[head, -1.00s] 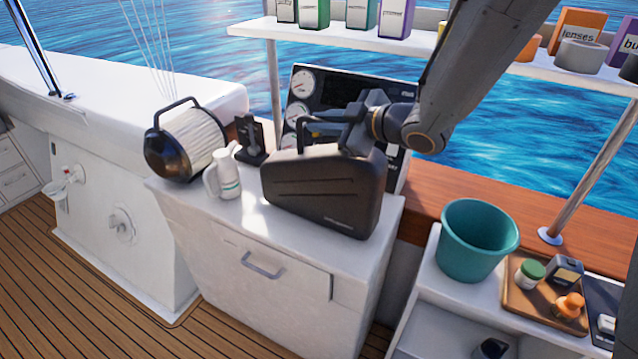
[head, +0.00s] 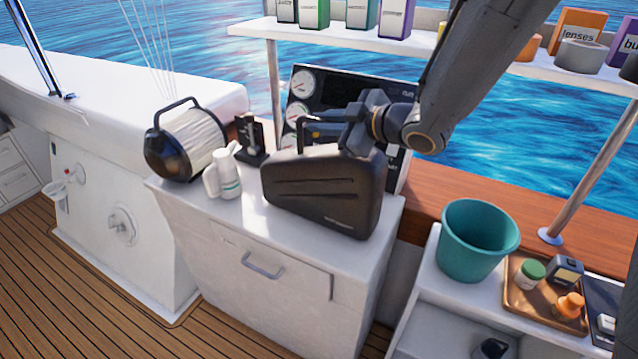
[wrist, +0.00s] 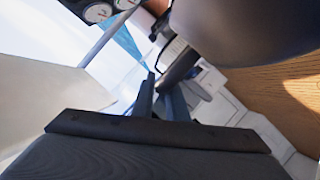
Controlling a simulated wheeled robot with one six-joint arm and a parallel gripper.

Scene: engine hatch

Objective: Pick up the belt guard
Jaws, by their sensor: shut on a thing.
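The belt guard (head: 322,195) is a broad dark grey, case-like cover with ribbed grooves and a raised handle on top. It stands upright on the white cabinet top in the head view. My gripper (head: 328,132) reaches in from the upper right and is shut on the guard at its top handle. The exact finger contact is partly hidden by the dark parts overlapping. In the wrist view, a dark ribbed body that looks like the guard (wrist: 150,160) fills the bottom edge, with my gripper (wrist: 160,98) above it.
A black lever unit (head: 250,140) and gauge panel (head: 302,84) are behind. A teal bucket (head: 476,245) and wooden tray (head: 520,308) are at right. A shelf (head: 330,36) hangs above.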

